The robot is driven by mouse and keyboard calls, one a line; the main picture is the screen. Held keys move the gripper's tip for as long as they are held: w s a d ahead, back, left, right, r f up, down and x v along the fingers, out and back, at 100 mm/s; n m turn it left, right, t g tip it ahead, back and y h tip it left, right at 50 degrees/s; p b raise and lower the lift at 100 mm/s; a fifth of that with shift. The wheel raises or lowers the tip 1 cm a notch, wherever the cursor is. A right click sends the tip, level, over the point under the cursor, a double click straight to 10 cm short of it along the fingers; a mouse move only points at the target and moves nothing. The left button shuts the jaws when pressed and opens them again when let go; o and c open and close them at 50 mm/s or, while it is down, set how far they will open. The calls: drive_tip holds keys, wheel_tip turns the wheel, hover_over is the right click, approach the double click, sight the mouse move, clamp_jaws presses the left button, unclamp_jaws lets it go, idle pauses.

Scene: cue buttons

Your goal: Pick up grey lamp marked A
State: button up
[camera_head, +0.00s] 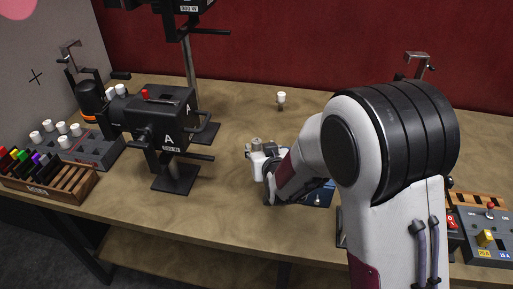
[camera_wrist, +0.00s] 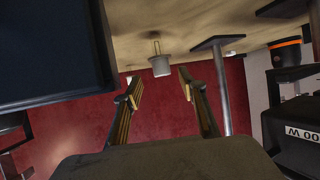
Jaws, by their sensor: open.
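The lamp marked A (camera_head: 165,130) is a dark grey box-shaped lamp with a white A, a 300 W label and a red knob on top. It stands upright on a flat dark base left of centre in the head view. My gripper (camera_head: 258,150) is right of the lamp, apart from it and low over the table. In the wrist view, which is upside down, my gripper (camera_wrist: 160,80) is open with nothing between its fingers. A dark lamp body (camera_wrist: 295,130) with an upside-down W label shows at right there; its letter is not visible.
A second lamp (camera_head: 185,5) is on a tall post behind. A small white-topped piece (camera_head: 281,97) stands at the back; a white piece also shows in the wrist view (camera_wrist: 160,66). A wooden rack (camera_head: 50,185) and grey box (camera_head: 85,148) lie left. Control boxes (camera_head: 490,240) stand right.

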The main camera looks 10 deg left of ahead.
sight(257, 142)
drive_tip(key=shift+w+a+f, duration=0.1)
drive_tip(key=shift+w, duration=0.15)
drive_tip(key=shift+a+r+x, duration=0.1)
drive_tip(key=shift+x, duration=0.65)
drive_tip(key=shift+a+r+x, duration=0.1)
drive_tip(key=shift+r+x, duration=0.05)
drive_tip(key=shift+x, duration=1.7)
clamp_jaws()
